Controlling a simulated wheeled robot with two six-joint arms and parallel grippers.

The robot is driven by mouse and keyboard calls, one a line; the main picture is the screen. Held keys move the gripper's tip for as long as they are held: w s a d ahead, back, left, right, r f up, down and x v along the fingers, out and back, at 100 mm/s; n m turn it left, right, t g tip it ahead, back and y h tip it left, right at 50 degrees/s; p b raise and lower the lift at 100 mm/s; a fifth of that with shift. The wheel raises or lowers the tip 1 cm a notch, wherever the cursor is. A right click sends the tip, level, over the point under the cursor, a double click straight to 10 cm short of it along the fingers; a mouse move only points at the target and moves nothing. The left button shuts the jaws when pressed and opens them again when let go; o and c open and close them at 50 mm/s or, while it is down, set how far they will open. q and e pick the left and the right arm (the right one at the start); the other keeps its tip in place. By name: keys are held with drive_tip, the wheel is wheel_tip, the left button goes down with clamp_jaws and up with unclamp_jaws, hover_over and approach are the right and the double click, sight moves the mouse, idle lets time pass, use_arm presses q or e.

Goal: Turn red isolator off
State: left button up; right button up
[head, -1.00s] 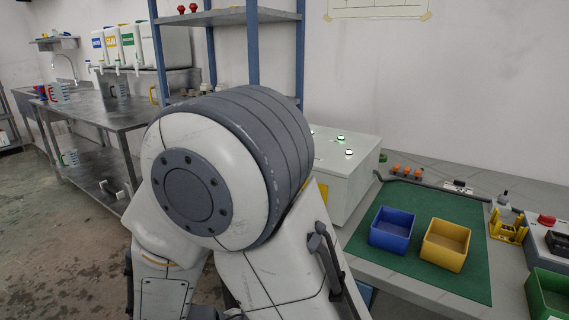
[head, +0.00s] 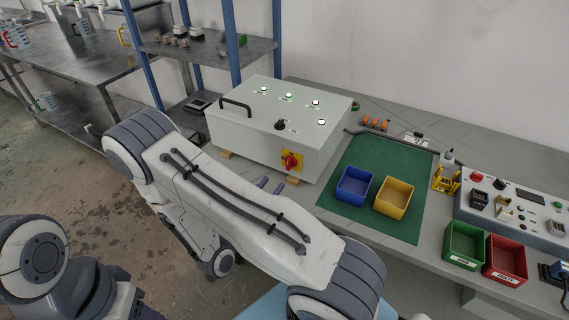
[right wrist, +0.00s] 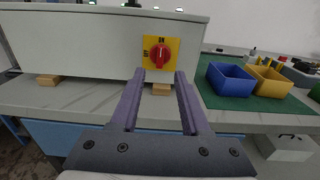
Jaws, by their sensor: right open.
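The red isolator (right wrist: 160,54) is a red rotary knob on a yellow plate, on the front of the white control box (head: 262,130). Its handle looks upright in the right wrist view, with small markings at the plate's top and left. It also shows in the head view (head: 291,161). My right gripper (right wrist: 160,75) is open and empty. Its two fingers point toward the isolator from in front and slightly below, apart from it. My left gripper is out of view.
The box stands on small wooden blocks on the grey bench. A blue bin (head: 353,186) and a yellow bin (head: 394,198) sit on a green mat (head: 345,212) to the right. Green and red bins and a control panel (head: 515,215) lie farther right. A metal shelf stands behind.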

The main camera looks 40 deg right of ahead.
sight(288, 165)
drive_tip(key=p+x, duration=0.1)
drive_tip(key=x, duration=0.7)
drive_tip(key=shift+d+p, duration=0.15)
drive_tip(key=shift+p, duration=0.15)
clamp_jaws()
